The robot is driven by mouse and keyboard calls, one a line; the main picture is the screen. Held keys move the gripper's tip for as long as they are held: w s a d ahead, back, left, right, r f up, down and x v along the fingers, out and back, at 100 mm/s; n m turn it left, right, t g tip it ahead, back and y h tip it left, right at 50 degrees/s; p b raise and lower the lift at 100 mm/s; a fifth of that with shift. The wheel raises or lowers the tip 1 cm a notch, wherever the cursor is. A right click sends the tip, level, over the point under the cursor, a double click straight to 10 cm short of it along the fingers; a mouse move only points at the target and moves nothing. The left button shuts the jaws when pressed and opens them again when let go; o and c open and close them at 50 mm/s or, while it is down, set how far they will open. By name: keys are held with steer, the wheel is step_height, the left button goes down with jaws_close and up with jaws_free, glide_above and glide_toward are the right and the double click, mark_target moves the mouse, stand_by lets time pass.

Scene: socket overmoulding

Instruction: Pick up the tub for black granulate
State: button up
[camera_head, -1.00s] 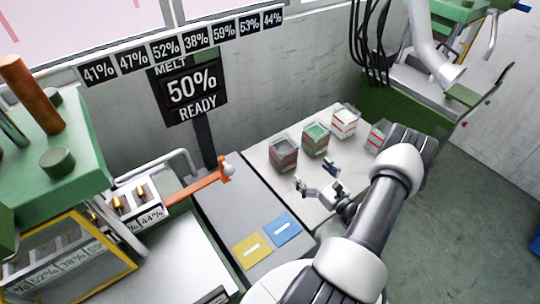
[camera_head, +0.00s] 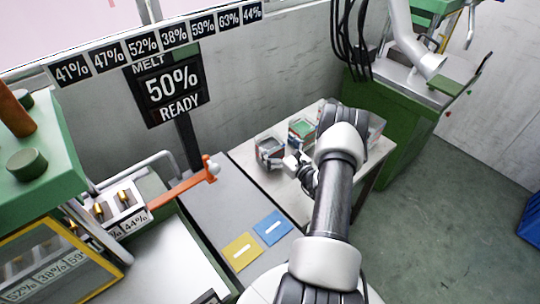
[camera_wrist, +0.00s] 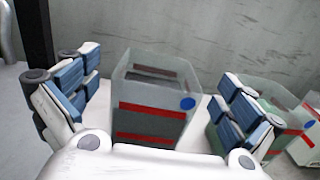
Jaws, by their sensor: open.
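The tub for black granulate (camera_head: 269,148) is a clear, square tub with dark grey contents, standing upright on the light table. In the wrist view the tub (camera_wrist: 152,100) shows red bands and a blue dot, and fills the middle of the picture. My gripper (camera_head: 284,163) is right at the tub in the head view. In the wrist view my gripper (camera_wrist: 157,88) is open, with one blue-padded finger on each side of the tub. I see gaps between the fingers and its walls. The tub's base is partly hidden behind my gripper's palm.
A tub with green contents (camera_head: 302,131) stands just right of the black one; my right finger overlaps it in the wrist view (camera_wrist: 262,98). Another tub (camera_wrist: 310,135) stands farther right. My arm hides part of the table. Blue (camera_head: 272,228) and yellow (camera_head: 241,252) pads lie nearer.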

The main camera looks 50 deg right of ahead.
mark_target(263, 134)
steer(key=w, duration=0.2)
steer(key=w+b, duration=0.1)
steer(key=w, duration=0.1)
steer(key=shift+d+f, duration=0.15)
steer(key=shift+d, duration=0.2)
steer(key=shift+s, duration=0.1)
steer(key=shift+c, duration=0.4)
steer(key=c, duration=2)
